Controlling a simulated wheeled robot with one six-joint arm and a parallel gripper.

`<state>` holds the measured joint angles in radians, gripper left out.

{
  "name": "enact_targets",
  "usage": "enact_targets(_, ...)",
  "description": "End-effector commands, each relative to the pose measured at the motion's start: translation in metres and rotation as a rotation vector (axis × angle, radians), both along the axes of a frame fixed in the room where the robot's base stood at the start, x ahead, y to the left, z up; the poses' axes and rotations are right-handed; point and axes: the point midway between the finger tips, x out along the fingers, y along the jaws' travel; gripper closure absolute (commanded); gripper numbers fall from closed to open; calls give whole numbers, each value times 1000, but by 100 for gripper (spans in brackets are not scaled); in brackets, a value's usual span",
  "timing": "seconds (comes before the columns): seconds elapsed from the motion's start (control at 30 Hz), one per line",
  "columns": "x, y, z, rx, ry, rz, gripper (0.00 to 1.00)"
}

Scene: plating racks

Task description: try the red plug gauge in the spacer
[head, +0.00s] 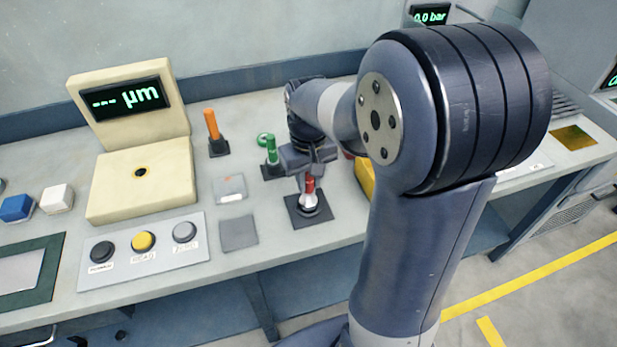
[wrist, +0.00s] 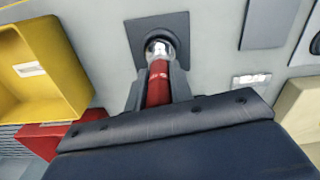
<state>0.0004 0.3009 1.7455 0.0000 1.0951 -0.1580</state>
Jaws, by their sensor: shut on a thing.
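The red plug gauge (head: 309,185) is upright between the fingers of my gripper (head: 308,172). In the wrist view its red handle (wrist: 158,88) lies between the two grey fingers (wrist: 156,92). A shiny silver part (wrist: 158,50) shows at its lower end, over a dark square plate (wrist: 178,24). I cannot tell whether that round piece is the spacer, or how deep the gauge sits.
An orange-handled gauge (head: 211,124) and a green-handled gauge (head: 272,150) stand in dark holders nearby. A cream gauge display (head: 140,180) and a button panel (head: 145,257) are at left. A yellow bin (wrist: 40,75) and a red box (wrist: 45,138) are close to the gripper.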

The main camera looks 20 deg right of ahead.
Motion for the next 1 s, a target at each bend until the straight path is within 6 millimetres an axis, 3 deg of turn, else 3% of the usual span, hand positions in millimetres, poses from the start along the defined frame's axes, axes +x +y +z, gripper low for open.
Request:
enact_targets(0.57, 0, 0, 2, 0, 0, 0, 99)
enact_targets(1.0, 0, 0, 24, 0, -1, 0, 99)
